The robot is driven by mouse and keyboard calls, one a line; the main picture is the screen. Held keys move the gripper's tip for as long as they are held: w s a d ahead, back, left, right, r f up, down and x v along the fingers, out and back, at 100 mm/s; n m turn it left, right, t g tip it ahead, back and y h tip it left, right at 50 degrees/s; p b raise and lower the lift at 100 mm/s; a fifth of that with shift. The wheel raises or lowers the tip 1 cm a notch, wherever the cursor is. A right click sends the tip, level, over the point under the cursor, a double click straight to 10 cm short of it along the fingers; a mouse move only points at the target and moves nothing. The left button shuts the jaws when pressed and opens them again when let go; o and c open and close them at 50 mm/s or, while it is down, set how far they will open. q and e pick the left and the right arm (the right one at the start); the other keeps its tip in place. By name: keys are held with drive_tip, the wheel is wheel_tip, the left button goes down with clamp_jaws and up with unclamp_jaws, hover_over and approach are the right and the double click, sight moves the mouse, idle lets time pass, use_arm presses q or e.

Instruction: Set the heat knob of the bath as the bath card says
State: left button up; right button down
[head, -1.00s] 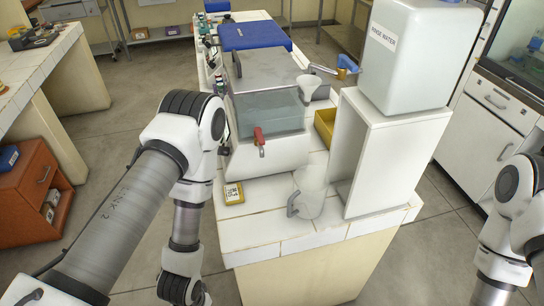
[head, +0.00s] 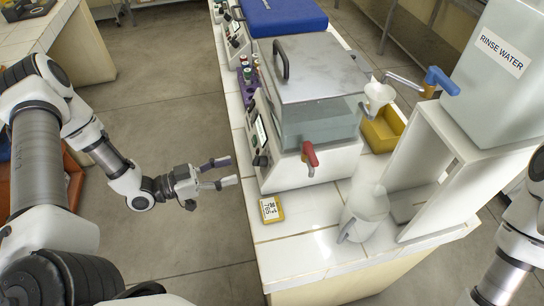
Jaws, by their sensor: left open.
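The bath (head: 320,68) is a white and grey box with a steel lid, a clear water window and a red tap (head: 311,155) on its front. Dark knobs (head: 262,159) show on its left side panel; I cannot tell their settings. My left gripper (head: 229,171) is open and empty, left of the bath's knob panel and beyond the bench edge, fingers pointing right. My right gripper is out of view.
A rinse water tank (head: 492,90) stands on a white stand (head: 425,150) at right. A white bottle (head: 365,212) is near the front. A yellow bin (head: 383,130) and a blue-lidded device (head: 283,17) are behind. The aisle floor (head: 185,95) at left is free.

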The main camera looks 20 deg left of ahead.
sight(253, 164)
use_arm(q)
drive_tip(key=x, duration=0.7)
drive_tip(key=shift+f, duration=0.1)
drive_tip(key=shift+a, duration=0.25)
drive_tip(key=shift+f, duration=0.1)
drive_tip(key=shift+c, duration=1)
clamp_jaws()
